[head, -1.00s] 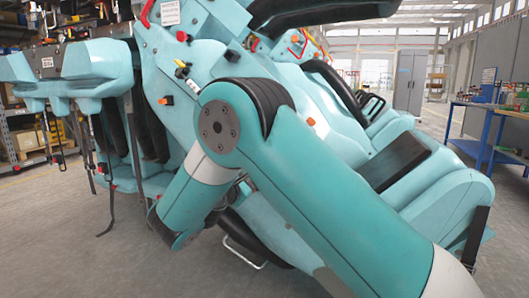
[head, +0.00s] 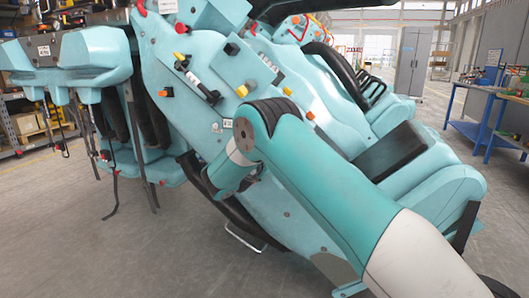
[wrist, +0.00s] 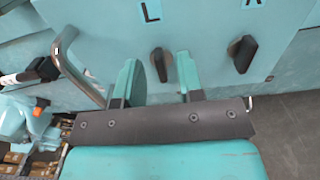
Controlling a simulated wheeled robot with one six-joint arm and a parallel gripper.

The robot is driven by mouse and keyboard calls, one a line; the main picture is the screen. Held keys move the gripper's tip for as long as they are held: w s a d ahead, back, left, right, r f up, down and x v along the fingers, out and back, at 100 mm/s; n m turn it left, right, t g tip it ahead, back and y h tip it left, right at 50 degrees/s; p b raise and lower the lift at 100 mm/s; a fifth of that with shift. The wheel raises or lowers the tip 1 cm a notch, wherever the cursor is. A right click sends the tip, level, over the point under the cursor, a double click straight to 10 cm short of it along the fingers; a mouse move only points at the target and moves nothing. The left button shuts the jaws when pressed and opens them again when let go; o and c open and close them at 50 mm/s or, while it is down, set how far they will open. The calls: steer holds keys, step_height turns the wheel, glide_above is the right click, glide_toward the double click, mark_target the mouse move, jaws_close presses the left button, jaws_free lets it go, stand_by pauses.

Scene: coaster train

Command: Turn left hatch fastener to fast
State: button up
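The left hatch fastener (wrist: 160,64) is a black knob on a teal panel, under a letter L, in the wrist view. It stands about upright. My gripper (wrist: 158,58) is open, its two teal fingers on either side of this knob in the picture. I see no contact, and the remaining depth is hard to tell. A second black knob (wrist: 242,53), slightly tilted, is to the right under a partly cut-off letter. In the head view my arm reaches toward the teal coaster car (head: 300,85); my gripper and the L knob cannot be made out there.
A bent metal handle (wrist: 76,70) stands out from the panel left of my fingers. A black and white latch part (wrist: 38,72) is farther left. A blue workbench (head: 485,130) and grey cabinet (head: 412,62) stand back right. Bare floor shows around the car.

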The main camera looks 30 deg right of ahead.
steer(key=shift+w+d, duration=0.25)
steer(key=shift+d, duration=0.1)
jaws_close()
